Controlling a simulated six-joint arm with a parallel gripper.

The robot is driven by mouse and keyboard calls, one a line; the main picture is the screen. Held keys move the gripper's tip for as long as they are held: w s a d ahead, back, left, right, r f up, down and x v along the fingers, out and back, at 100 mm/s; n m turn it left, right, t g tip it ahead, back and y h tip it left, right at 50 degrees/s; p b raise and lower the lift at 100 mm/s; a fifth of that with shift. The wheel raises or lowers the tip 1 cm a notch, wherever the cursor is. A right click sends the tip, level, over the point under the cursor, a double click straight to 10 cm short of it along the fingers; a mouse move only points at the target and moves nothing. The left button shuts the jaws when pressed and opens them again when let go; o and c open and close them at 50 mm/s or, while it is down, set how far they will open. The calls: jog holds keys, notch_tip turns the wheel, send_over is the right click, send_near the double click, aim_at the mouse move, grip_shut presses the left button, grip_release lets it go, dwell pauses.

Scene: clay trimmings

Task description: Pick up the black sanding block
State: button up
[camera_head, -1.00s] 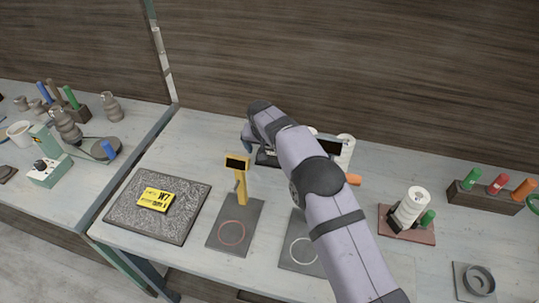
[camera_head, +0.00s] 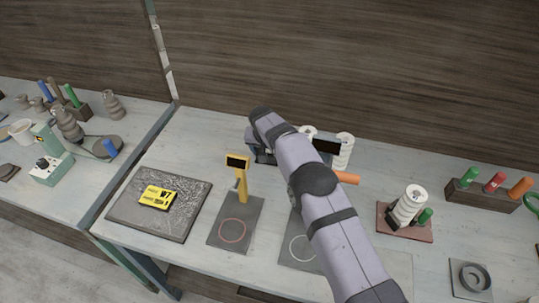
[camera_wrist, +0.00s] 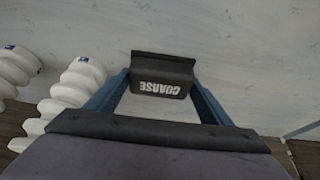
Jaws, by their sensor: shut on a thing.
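The black sanding block (camera_wrist: 163,75), with white "COARSE" lettering that appears upside down, is between the blue fingers of my gripper (camera_wrist: 161,84) in the wrist view. The gripper is shut on it, with a finger at each side. A pale grey surface lies behind the block; I cannot tell how far it is from it. In the head view my arm covers most of the area around the gripper, and I cannot make out the block there with certainty.
White ridged pieces (camera_wrist: 78,82) stand close on the left in the wrist view. In the head view, a yellow upright gauge (camera_head: 240,178), a grey slab with a yellow box (camera_head: 157,196), and a white ridged stack (camera_head: 409,205) stand on the bench. An orange piece (camera_head: 347,177) lies beside my arm.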

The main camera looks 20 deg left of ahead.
jog(key=shift+r, duration=0.1)
notch_tip(320, 180, up, 10)
jog(key=b, duration=0.2)
jog(key=shift+b, duration=0.35)
